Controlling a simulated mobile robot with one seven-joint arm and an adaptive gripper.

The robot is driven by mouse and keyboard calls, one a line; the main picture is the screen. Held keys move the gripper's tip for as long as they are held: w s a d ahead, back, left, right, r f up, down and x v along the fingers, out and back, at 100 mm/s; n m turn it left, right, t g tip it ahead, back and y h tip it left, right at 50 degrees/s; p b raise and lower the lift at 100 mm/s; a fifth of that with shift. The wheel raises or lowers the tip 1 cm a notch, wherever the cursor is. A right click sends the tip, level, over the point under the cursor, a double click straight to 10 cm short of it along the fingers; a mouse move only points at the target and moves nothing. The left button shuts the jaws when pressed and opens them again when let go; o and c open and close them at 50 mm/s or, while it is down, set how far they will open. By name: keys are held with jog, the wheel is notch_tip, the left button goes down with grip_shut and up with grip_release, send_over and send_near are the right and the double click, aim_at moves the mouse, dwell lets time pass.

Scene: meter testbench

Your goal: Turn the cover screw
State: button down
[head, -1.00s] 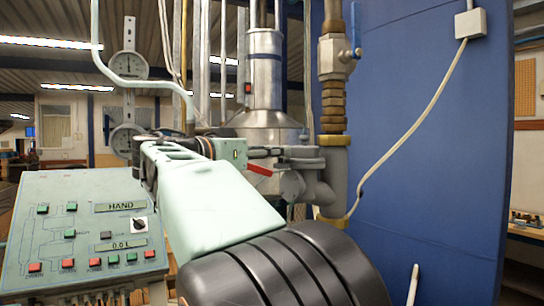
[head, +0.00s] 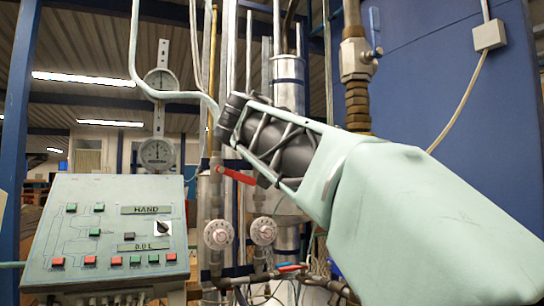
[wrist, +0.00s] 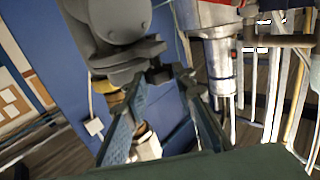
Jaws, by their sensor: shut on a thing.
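In the wrist view the two blue fingers of my gripper (wrist: 168,76) converge at a grey metal fitting (wrist: 122,62) with a large round body above it. The fingertips are shut on a small dark part of this fitting, which I take for the cover screw; the tips hide most of it, and its turn angle cannot be read.
A control panel (head: 75,262) with buttons stands at the left. A red-handled valve (head: 236,175), two white round knobs (head: 218,235) and several vertical pipes stand close below and beside my arm. A blue wall (head: 455,85) rises at the right. Two dial gauges (head: 157,153) hang behind.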

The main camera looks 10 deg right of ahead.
jog(key=shift+d+n+y, duration=0.1)
jog(key=shift+n+y, duration=0.2)
jog(key=shift+y, duration=0.2)
jog(key=c, duration=1.6)
grip_release()
jog(key=shift+r, duration=0.1)
notch_tip(320, 180, up, 10)
jog(key=shift+f, duration=0.2)
jog(key=shift+r, duration=0.1)
